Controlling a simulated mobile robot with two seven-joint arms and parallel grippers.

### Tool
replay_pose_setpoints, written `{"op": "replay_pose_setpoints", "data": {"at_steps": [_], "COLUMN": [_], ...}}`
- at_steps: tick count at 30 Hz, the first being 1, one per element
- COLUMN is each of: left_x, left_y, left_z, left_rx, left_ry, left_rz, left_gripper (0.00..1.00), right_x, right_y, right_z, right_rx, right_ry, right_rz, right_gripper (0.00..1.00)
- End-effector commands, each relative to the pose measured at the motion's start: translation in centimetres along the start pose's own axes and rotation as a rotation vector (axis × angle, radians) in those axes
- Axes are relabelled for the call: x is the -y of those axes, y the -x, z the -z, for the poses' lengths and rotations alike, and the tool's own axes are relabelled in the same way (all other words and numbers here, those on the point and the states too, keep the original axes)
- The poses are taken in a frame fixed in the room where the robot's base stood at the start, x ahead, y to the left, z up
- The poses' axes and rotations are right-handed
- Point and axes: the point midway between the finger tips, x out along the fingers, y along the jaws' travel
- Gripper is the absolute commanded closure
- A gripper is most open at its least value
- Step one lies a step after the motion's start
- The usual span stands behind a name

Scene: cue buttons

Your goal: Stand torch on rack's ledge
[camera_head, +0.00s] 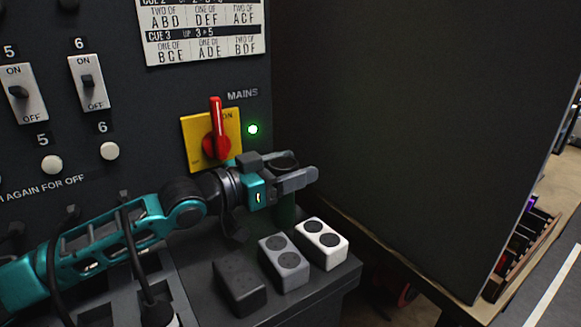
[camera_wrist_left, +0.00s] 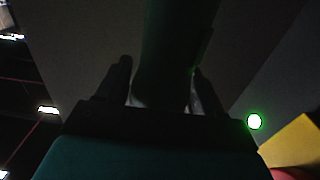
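The torch is a dark green cylinder (camera_head: 285,210) with a dark round top, upright at the right end of my left arm. My left gripper (camera_head: 290,178) is closed around it, and the torch shows between the two fingers in the left wrist view (camera_wrist_left: 176,45). The rack's ledge (camera_head: 305,285) is the dark shelf below it. The torch's lower end is near the ledge behind the white block, and I cannot tell whether it touches. The dark rack panel (camera_head: 150,105) stands behind. My right gripper is not in view.
A black block (camera_head: 240,283), a grey block (camera_head: 284,260) and a white block (camera_head: 321,242) stand on the ledge in front of the torch. A red mains switch (camera_head: 216,135) and a lit green lamp (camera_head: 253,129) are close behind. A large dark panel (camera_head: 420,120) rises at right.

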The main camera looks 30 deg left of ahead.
Motion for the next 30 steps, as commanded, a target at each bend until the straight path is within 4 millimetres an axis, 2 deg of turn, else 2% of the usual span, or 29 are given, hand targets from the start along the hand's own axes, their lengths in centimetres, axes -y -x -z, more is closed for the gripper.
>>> {"op": "replay_pose_setpoints", "data": {"at_steps": [1, 5, 14, 30], "left_x": [0.0, 0.0, 0.0, 0.1], "left_y": [0.0, 0.0, 0.0, 5.1], "left_z": [0.0, 0.0, 0.4, 0.1], "left_rx": [0.0, 0.0, 0.0, 0.004], "left_ry": [0.0, 0.0, -0.001, 0.001], "left_rz": [0.0, 0.0, 0.0, 0.004], "left_gripper": [0.28, 0.17, 0.17, 0.17], "right_x": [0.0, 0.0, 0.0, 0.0], "right_y": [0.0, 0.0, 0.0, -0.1], "right_z": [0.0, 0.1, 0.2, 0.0], "right_rx": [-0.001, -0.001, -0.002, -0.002], "right_ry": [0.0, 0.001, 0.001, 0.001], "right_rz": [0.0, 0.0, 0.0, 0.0], "right_gripper": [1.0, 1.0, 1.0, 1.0]}}
